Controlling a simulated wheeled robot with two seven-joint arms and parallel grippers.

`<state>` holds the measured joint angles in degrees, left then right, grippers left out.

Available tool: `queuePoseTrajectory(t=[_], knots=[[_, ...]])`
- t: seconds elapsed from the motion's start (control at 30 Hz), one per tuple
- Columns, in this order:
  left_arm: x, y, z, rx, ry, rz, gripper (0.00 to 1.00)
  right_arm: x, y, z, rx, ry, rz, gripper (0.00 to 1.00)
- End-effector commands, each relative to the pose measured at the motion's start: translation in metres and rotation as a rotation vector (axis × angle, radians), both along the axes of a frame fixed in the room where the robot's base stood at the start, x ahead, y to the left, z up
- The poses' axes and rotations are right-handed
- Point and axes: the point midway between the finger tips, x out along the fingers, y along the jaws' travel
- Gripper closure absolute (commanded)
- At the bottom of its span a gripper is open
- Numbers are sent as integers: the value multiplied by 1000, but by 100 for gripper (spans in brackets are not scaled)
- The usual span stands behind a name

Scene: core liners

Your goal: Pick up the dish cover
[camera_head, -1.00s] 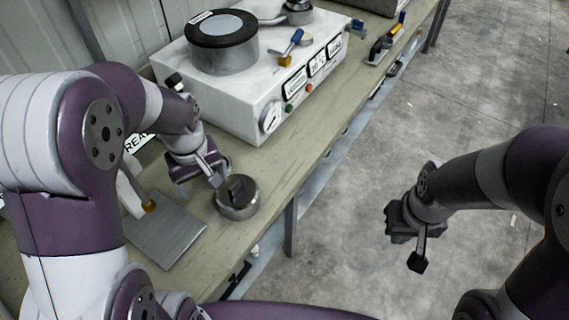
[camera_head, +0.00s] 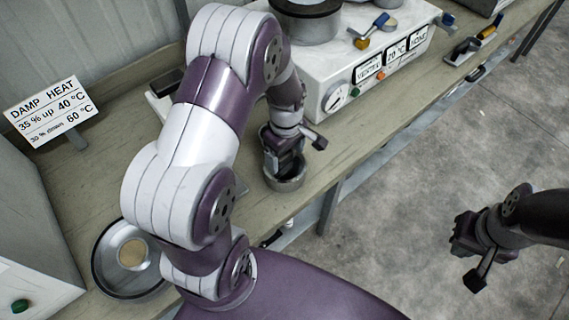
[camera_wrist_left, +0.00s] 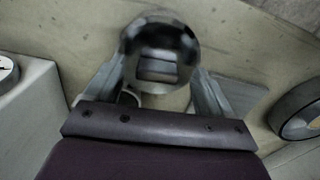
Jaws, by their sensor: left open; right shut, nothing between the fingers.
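The dish cover (camera_head: 284,183) is a round, shiny metal lid on the bench near its front edge, partly hidden by my left gripper (camera_head: 285,160). In the left wrist view, the cover (camera_wrist_left: 160,28) lies blurred beyond the fingers, its raised block handle (camera_wrist_left: 158,66) between them. My left gripper (camera_wrist_left: 163,98) is open and points down at the cover; I cannot tell if the fingers touch the handle. My right gripper (camera_head: 472,258) is shut and empty, over the floor off to the right.
A metal dish (camera_head: 105,272) with a tan disc in it stands at the lower left, partly behind my left arm. A white instrument box (camera_head: 340,75) with labels stands behind the cover. A DAMP HEAT sign (camera_head: 50,112) stands at the left. Open floor (camera_head: 420,190) lies right of the bench.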

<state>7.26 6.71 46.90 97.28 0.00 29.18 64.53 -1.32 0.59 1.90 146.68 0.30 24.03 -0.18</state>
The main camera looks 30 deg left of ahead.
Motion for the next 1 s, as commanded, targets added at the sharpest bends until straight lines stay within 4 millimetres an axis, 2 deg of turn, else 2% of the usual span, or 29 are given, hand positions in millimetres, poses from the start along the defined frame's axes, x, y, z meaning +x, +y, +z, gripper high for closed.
queuePoseTrajectory(t=[0.1, 0.3, 0.47, 0.5, 0.57, 0.83, 1.0], knots=[[0, 0, -11, 0, 0, 0, 17, 0, 0, 1, 0, 1, 0, 100], [0, 0, -12, 0, -2, -1, 17, 0, 0, 0, 0, 1, 0, 100], [0, 0, -12, 1, -1, -1, 69, 0, 0, 0, 0, 1, 0, 100], [0, 0, -12, 0, -1, -1, 82, 0, 0, 0, 0, 1, 0, 100], [0, 0, -12, 0, -1, -1, 99, 0, 0, 0, 0, 1, 0, 100], [0, 0, -10, 1, -1, -1, 99, 0, 0, 0, 0, 1, 0, 100], [1, 0, 8, 0, -5, -1, 99, 0, 0, -3, 0, 1, 0, 100]])
